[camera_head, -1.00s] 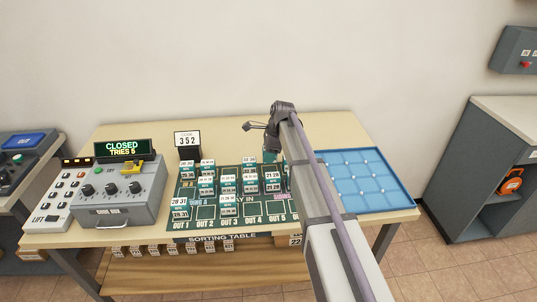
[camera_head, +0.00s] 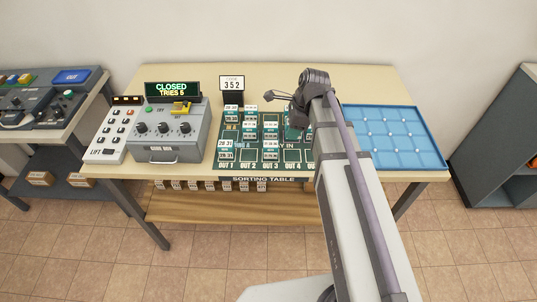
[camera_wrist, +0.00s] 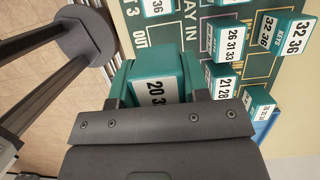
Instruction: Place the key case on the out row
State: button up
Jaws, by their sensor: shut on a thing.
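My gripper (camera_wrist: 158,82) is shut on a teal key case (camera_wrist: 152,68) with a white number label reading 20 and a partly hidden 3. In the head view my arm covers most of the gripper, at the right part of the green sorting mat (camera_head: 259,165). The out row runs along the mat's front edge, marked OUT 1 to OUT 4, with the rest hidden by my arm. A case (camera_head: 226,150) sits at OUT 1 and another (camera_head: 270,147) at OUT 3. OUT 2 and OUT 4 show as bare outlined squares. I cannot tell the held case's height above the mat.
Several other numbered cases (camera_wrist: 228,43) stand on the mat close beside my gripper. A blue compartment tray (camera_head: 395,135) lies right of the mat. A code card reading 352 (camera_head: 232,84) stands behind it. A grey dial box (camera_head: 170,130) with a CLOSED display stands left.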

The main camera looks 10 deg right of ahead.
jog(key=shift+f, duration=0.3)
jog(key=b, duration=0.7)
send_over(288, 156)
jog(key=d, duration=0.1)
notch_tip(288, 156, down, 6)
jog(key=shift+f, duration=0.15)
notch_tip(288, 156, down, 4)
jog(key=b, duration=0.3)
jog(key=shift+b, duration=0.3)
jog(key=shift+r+p, duration=0.3)
jog(key=shift+r, duration=0.15)
jog(key=shift+f, duration=0.25)
jog(key=o, duration=1)
jog(key=shift+c, duration=0.2)
jog(key=shift+r, duration=0.1)
